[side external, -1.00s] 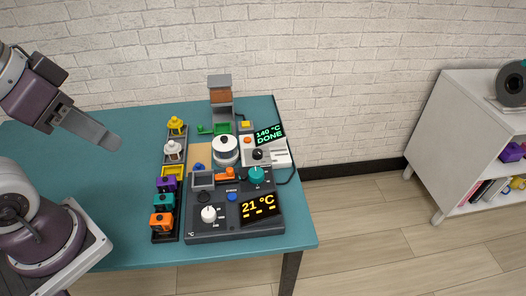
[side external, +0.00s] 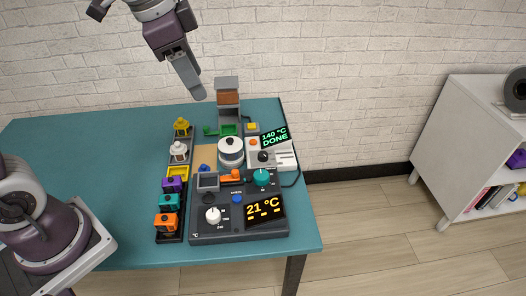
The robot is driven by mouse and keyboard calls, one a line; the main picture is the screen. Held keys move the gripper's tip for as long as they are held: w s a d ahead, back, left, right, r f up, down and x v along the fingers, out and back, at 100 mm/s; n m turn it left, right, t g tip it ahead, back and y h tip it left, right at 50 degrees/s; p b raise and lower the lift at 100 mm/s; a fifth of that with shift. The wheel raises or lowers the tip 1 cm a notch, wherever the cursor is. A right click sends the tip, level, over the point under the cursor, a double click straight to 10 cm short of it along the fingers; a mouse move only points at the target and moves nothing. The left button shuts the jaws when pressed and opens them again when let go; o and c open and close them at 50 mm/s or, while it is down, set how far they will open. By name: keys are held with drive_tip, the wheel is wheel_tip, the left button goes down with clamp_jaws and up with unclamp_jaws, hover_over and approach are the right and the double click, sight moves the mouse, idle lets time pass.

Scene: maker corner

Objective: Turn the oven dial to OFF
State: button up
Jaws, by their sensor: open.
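A dark control panel (side external: 240,233) at the table's front right bears a lit yellow readout of 21 °C (side external: 264,208). A white knob (side external: 213,215) with small marks beside it sits on its left part, and a teal dial (side external: 262,177) near its back right. A white unit (side external: 285,160) behind it has a black dial (side external: 263,156) and a green screen (side external: 273,137) reading 140 °C DONE. The dial labels are too small to read. My gripper (side external: 198,93) is open and empty, high above the table's back, pointing down, away from all the dials.
A dark rack (side external: 169,237) with several coloured blocks stands left of the panel. A white lidded pot (side external: 230,152) and a tall grey stand with a brown block (side external: 228,97) are behind the panel. The teal table (side external: 80,150) is clear at left.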

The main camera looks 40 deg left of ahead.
drive_tip(key=w+f+m+g, duration=0.2)
drive_tip(key=w+f+m, duration=0.3)
drive_tip(key=w+f, duration=0.55)
drive_tip(key=m+g, duration=0.1)
drive_tip(key=m, duration=0.5)
hover_over(263, 154)
drive_tip(key=f, duration=1.6)
drive_tip(key=shift+s, duration=0.3)
drive_tip(key=shift+m, duration=0.4)
drive_tip(key=f, duration=0.8)
drive_tip(key=shift+w, duration=0.25)
clamp_jaws()
